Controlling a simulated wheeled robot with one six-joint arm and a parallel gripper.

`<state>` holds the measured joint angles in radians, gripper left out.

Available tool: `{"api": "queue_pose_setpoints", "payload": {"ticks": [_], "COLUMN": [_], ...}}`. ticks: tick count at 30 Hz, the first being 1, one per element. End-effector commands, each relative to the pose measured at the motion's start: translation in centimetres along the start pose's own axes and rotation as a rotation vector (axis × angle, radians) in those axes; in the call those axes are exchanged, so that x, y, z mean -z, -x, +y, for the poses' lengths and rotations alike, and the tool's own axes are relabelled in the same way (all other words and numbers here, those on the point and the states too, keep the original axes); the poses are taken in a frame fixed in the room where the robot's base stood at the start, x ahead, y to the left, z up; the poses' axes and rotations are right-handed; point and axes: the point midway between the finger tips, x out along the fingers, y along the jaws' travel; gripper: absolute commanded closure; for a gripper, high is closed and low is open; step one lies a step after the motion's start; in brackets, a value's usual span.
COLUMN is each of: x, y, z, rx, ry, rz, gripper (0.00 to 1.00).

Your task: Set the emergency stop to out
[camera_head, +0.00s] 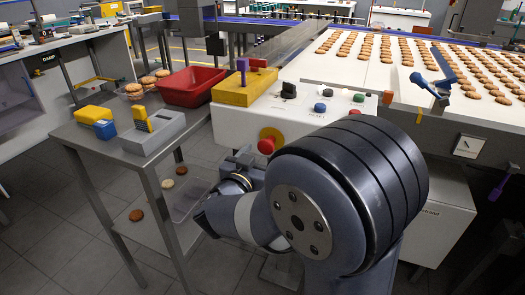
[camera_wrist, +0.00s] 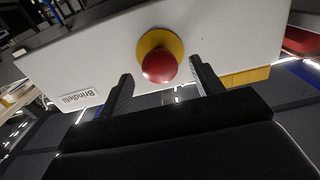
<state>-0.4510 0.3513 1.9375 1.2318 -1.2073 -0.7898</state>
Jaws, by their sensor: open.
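The emergency stop is a red mushroom button (camera_head: 267,145) on a yellow disc, on the front face of the white control box (camera_head: 228,122). In the wrist view the red button (camera_wrist: 159,67) sits on its yellow backing (camera_wrist: 147,42), ahead of my gripper. My gripper (camera_wrist: 160,85) is open, with one dark finger on either side below the button. The fingers appear apart from the button; the exact gap is hard to judge. In the head view my gripper (camera_head: 238,160) is just left of and below the button, partly hidden by my arm. Whether the button is in or out cannot be told.
A red bin (camera_head: 192,86) and grey holder (camera_head: 153,131) stand on the side table at left. A conveyor with biscuits (camera_head: 380,72) lies behind.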

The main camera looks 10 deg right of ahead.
Motion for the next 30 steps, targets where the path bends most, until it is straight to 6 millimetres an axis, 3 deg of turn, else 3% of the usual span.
{"api": "queue_pose_setpoints", "payload": {"ticks": [9,15,30], "x": [0.1,0.1,0.0], "y": [5.9,8.2,9.0], "z": [-0.1,-0.1,0.0], "rx": [0.006,0.003,0.0], "ry": [0.0,0.001,0.001], "rz": [-0.001,0.0,0.0], "gripper": [0.38,0.38,0.38]}}
